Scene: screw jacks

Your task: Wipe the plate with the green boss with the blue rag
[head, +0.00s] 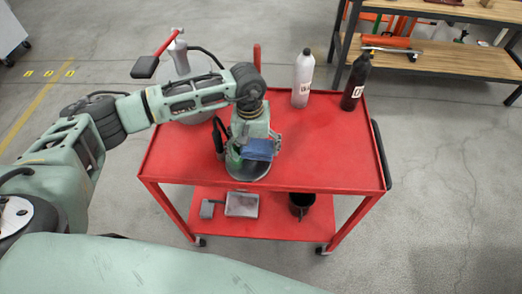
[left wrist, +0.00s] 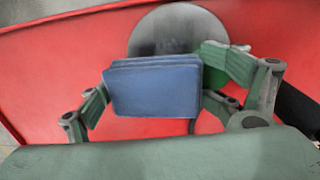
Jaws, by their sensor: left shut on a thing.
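My left gripper (head: 257,140) points down over the front of the red cart and is shut on the folded blue rag (head: 258,150). In the left wrist view the rag (left wrist: 152,88) sits between the fingers. Just under the rag is a round dark grey plate (head: 247,173), which shows in the left wrist view too (left wrist: 165,28). A bit of bright green, seemingly its boss (left wrist: 214,77), shows beside the rag; the rag and finger hide most of it. I cannot tell whether the rag touches the plate. My right gripper is not in view.
A grey jack (head: 180,57) with a red handle stands at the cart's back left, partly behind my arm. A white bottle (head: 302,78) and a black bottle (head: 355,82) stand at the back right. The right side of the cart top (head: 335,145) is clear.

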